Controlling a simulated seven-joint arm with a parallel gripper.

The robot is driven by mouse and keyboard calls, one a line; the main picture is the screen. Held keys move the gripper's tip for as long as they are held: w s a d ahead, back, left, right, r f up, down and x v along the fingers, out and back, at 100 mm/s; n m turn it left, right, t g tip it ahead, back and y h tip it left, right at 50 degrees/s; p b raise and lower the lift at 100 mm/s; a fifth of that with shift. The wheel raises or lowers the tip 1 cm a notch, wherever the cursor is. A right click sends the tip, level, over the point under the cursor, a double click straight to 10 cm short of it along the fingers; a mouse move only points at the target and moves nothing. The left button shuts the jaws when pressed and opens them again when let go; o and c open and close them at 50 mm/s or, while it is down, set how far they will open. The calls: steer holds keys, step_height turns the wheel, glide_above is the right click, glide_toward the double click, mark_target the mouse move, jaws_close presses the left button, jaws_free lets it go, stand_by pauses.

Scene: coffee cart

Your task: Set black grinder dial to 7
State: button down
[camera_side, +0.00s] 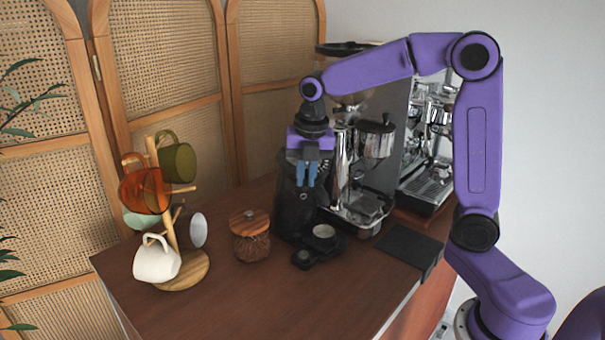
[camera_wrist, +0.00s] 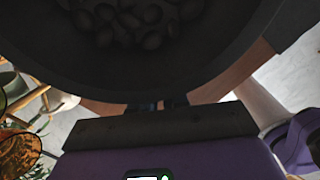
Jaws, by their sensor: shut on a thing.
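The black grinder (camera_side: 291,213) stands upright on the wooden counter, in the middle of the side view. My gripper (camera_side: 307,174) points down at the grinder's upper front, its blue fingers close together against it. It is shut on what appears to be the grinder's dial, which the fingers hide. No dial number can be read. In the wrist view the grinder's dark round hopper (camera_wrist: 150,72) with coffee beans fills the top, and the fingertips (camera_wrist: 158,104) show dimly below its rim.
A mug tree (camera_side: 181,270) with several mugs and a wood-lidded jar (camera_side: 251,238) stand left of the grinder. A small cup (camera_side: 323,236) is in front, on the right. A silver grinder (camera_side: 342,170) and an espresso machine (camera_side: 430,175) stand behind right.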

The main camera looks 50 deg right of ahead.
stand_by(0.4)
steer(key=c, duration=1.1)
jaws_free()
steer(key=shift+r, duration=0.1)
steer(key=s+r, duration=0.1)
steer(key=r, duration=1)
steer(key=s+r, duration=0.1)
steer(key=r, duration=0.5)
steer(key=shift+s+a, duration=0.3)
steer(key=shift+a, duration=0.05)
steer(key=s+a+f+m, duration=0.7)
steer(key=s+f, duration=0.4)
steer(key=f, duration=0.1)
steer(key=s+d+f+m, duration=0.1)
steer(key=s+f+m, duration=0.1)
steer(key=s, duration=0.3)
steer(key=s+d+f+m+g, duration=0.1)
steer(key=s+f+m, duration=0.2)
steer(key=s+f, duration=0.2)
steer(key=s+d+f+m, duration=0.1)
steer(key=s+f+m, duration=0.1)
steer(key=s+f, duration=0.2)
steer(key=shift+s+f+g+y, duration=0.3)
steer(key=shift+s+y, duration=0.1)
steer(key=shift+s, duration=0.15)
